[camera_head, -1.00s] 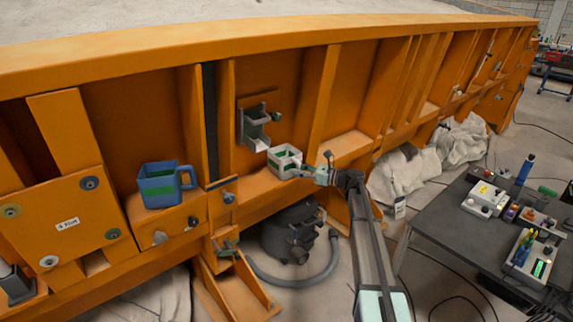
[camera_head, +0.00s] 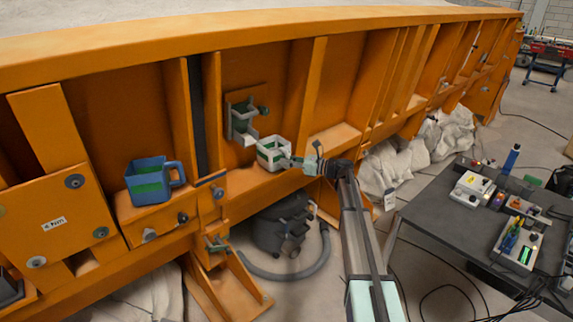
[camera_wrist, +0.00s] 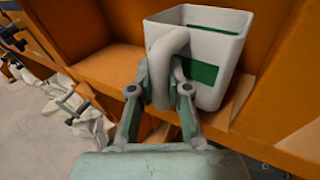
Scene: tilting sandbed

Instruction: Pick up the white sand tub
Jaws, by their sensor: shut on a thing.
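The white sand tub (camera_head: 273,152) is a small open-topped tub with green panels, upright at the orange ledge (camera_head: 250,186) of the sandbed frame. In the wrist view the tub (camera_wrist: 222,40) fills the upper middle, with its rounded handle facing me. My gripper (camera_head: 296,162) reaches it from the right in the head view. In the wrist view its fingers (camera_wrist: 160,95) are shut on the handle, one on each side. I cannot tell whether the tub's base touches the ledge.
A blue tub (camera_head: 150,182) stands on the ledge to the left. A grey bracket (camera_head: 243,122) is fixed to the panel close behind the white tub. A dark vacuum (camera_head: 283,225) stands below on the floor. A grey table (camera_head: 465,215) with tools stands at the right.

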